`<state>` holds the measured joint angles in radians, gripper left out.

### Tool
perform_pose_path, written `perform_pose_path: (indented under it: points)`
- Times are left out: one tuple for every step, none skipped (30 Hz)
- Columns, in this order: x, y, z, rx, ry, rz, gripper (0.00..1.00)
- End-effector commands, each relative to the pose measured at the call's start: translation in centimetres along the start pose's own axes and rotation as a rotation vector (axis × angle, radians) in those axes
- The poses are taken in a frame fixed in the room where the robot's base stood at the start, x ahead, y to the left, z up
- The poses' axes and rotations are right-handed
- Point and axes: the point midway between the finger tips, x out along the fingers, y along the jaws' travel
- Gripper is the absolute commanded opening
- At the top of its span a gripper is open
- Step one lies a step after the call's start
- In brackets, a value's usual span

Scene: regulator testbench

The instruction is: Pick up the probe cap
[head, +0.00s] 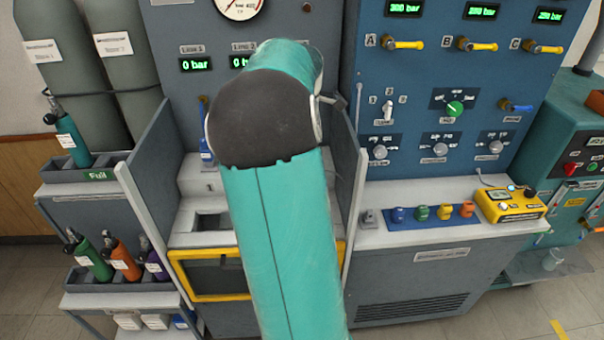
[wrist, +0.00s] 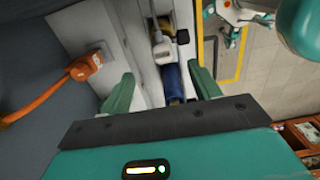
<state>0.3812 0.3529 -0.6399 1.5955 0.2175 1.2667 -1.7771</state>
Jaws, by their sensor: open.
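My gripper (wrist: 162,88) is open, with its two green fingers apart and nothing held between them. In the wrist view, a blue cylinder (wrist: 173,84) shows in the gap, nearer the right finger; I cannot tell how far beyond the fingertips it is. Just past it are a white fitting (wrist: 163,48) and a small black block (wrist: 182,37). I cannot tell for sure which piece is the probe cap. In the head view, my teal arm covers the middle of the bench and hides my gripper.
An orange plug with cable (wrist: 86,67) sits left of the fingers. Grey side panels (head: 345,190) flank the bay. On the right ledge are a grey cap (head: 370,218), coloured caps (head: 421,212) and a yellow meter (head: 510,203). Bottles (head: 122,258) stand on the left rack.

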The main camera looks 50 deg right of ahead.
Motion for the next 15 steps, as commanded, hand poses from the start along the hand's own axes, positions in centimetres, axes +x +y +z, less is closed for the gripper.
perform_pose_path:
  points:
    - [1.1, -0.1, -0.1, 0.001, -0.001, -0.003, 0.62]
    - [1.7, -0.1, -0.1, 0.001, -0.001, -0.004, 0.62]
    - [2.4, 0.0, -0.2, 0.000, 0.000, -0.003, 0.62]
    - [2.9, 0.0, -0.2, 0.000, 0.000, -0.003, 0.62]
    - [3.3, 0.0, -0.2, -0.001, -0.001, -0.003, 0.62]
    - [3.7, 0.0, -0.3, -0.002, -0.001, -0.001, 0.62]
    - [4.0, 0.0, -0.3, -0.002, -0.001, -0.001, 0.62]
    - [4.2, 0.0, -0.3, -0.002, 0.000, -0.001, 0.62]
    - [4.4, 0.0, -0.4, -0.002, 0.000, 0.000, 0.62]
    - [4.6, 0.0, -0.4, -0.001, 0.000, 0.000, 0.62]
    - [4.8, 0.0, -0.4, -0.001, 0.000, 0.000, 0.62]
    - [5.2, 0.0, -0.5, -0.001, 0.000, 0.000, 0.62]
    - [5.6, -0.1, -0.5, -0.001, 0.000, -0.002, 0.62]
    - [6.0, -0.2, -0.6, -0.001, -0.001, -0.003, 0.62]
    - [6.7, -0.2, -0.6, -0.001, -0.001, -0.003, 0.62]
